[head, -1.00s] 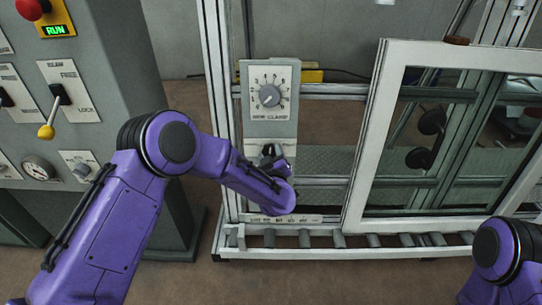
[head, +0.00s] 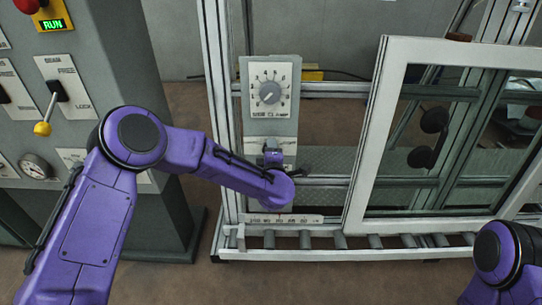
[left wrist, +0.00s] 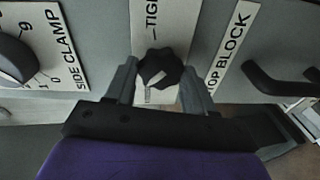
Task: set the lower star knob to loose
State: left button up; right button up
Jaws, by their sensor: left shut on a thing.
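The lower star knob (left wrist: 158,68) is black and lobed, with a pale mark on its face. In the left wrist view it sits between the two fingers of my left gripper (left wrist: 162,80), which is shut on it. A white plate (left wrist: 168,18) behind the knob reads "TIGHT"; the rest of its wording is hidden or too small to read. In the head view my left gripper (head: 272,156) is at the lower part of the grey panel (head: 284,128), and the knob itself is hard to make out there. My right gripper is out of view.
Above is the side clamp dial (head: 270,93); it also shows in the left wrist view (left wrist: 12,58). A black handle (left wrist: 285,88) is beside the "STOP BLOCK" label (left wrist: 236,45). A white-framed window (head: 378,140) stands right, above rollers (head: 375,241). A control cabinet (head: 105,60) stands left.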

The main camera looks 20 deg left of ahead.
pick_arm(q)
jog(key=n+b, duration=0.2)
jog(key=n, duration=0.2)
jog(key=shift+f+n+h, duration=0.1)
jog(key=shift+n+h, duration=0.2)
dwell(0.3)
jog(key=o, duration=1)
jog(key=shift+o, duration=0.2)
jog(key=v, duration=1)
jog(key=shift+s+r, duration=0.25)
